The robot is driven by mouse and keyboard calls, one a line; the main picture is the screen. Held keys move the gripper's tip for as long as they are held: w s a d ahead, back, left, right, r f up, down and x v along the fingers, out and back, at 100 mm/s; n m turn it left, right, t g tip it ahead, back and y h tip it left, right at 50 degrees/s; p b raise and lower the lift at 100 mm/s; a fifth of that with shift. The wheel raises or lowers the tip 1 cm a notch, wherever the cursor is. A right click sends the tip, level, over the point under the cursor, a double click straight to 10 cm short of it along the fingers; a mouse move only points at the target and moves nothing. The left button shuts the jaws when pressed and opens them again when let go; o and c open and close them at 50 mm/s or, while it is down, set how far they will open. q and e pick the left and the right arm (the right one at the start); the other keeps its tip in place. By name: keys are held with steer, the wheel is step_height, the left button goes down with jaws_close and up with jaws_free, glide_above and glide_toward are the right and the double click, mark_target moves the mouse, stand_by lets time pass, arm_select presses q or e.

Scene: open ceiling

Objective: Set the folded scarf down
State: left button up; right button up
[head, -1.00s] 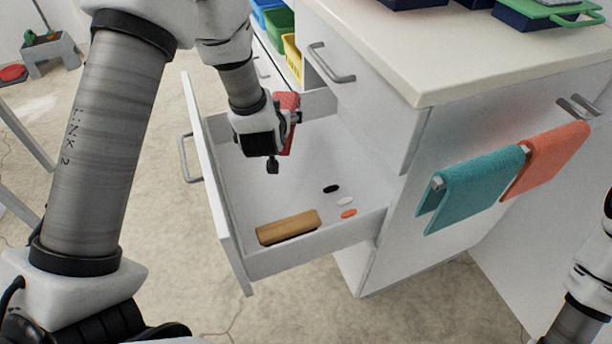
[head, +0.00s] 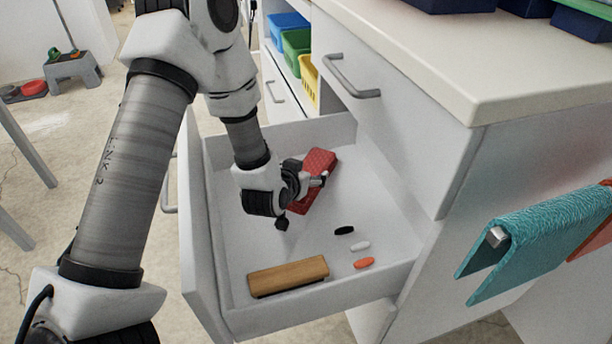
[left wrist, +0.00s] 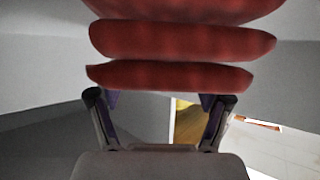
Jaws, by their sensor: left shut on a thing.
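The folded scarf (head: 317,168) is red with a quilted pattern. It is tilted inside the open white drawer (head: 340,297), toward the drawer's back. My left gripper (head: 314,182) is shut on the scarf's near side. In the left wrist view, the scarf (left wrist: 180,42) shows as stacked red layers just beyond the fingers of my left gripper (left wrist: 160,98). The arm hides part of the drawer, and I cannot tell whether the scarf touches the drawer floor. My right gripper is out of view.
The counter (head: 420,50) overhangs at right. A teal towel (head: 535,240) hangs at its side. The drawer floor between is bare.

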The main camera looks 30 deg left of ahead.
arm_select(q)
steer(key=shift+f, duration=0.1)
steer(key=o, duration=1.2)
steer(key=shift+s+r, duration=0.2)
steer(key=shift+r, duration=0.1)
steer(key=p+v, duration=0.3)
steer(key=v, duration=0.3)
steer(key=shift+s+r, duration=0.15)
steer(key=shift+r, duration=0.05)
steer(key=shift+s, duration=0.3)
